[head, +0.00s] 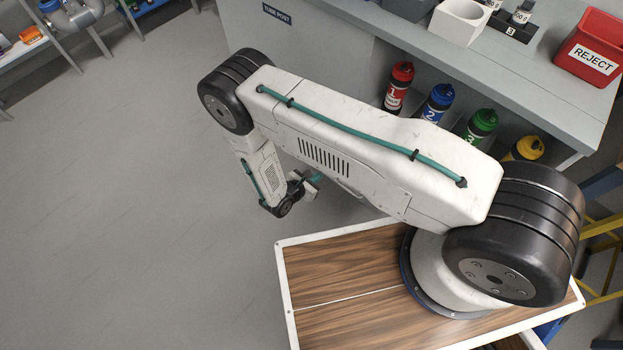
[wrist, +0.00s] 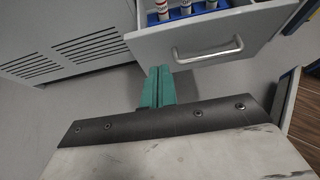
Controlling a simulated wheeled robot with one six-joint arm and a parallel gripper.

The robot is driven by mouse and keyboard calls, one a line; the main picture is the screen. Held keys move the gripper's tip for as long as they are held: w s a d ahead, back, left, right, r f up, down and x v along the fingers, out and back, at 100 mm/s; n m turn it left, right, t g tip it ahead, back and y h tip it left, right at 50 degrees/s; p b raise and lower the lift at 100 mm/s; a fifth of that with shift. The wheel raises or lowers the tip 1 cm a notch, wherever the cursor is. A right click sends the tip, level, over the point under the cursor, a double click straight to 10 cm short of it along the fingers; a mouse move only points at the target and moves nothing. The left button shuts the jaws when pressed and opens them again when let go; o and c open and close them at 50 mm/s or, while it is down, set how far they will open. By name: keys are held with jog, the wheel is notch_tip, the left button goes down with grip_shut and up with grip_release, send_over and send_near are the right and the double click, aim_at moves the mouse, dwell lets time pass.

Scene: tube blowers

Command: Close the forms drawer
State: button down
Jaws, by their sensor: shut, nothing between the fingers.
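A grey drawer (wrist: 225,38) stands open in the wrist view, at the top centre and right. It has a silver bar handle (wrist: 210,53) on its front. No label shows on the part I see, so I cannot tell if it is the forms drawer. My gripper (wrist: 158,78) is shut and empty, its teal fingers pressed together. The fingertips are just below and left of the handle in the picture; I cannot tell if they touch the drawer front. In the head view my gripper (head: 310,182) is low, beside the grey bench, and my arm hides the drawer.
A blue rack (wrist: 190,12) with several white tubes is inside the drawer. A vented grey panel (wrist: 65,45) is on the left. Several colour-capped bottles (head: 438,103) stand under the bench. A red REJECT bin (head: 590,50) is on top. The floor at left is clear.

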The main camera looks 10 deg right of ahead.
jog(key=w+d+f, duration=0.2)
jog(key=w+d, duration=0.2)
jog(key=d, duration=0.2)
jog(key=shift+w+d, duration=0.15)
jog(key=shift+w, duration=0.2)
jog(key=shift+w+d+f, duration=0.1)
jog(key=shift+d, duration=0.05)
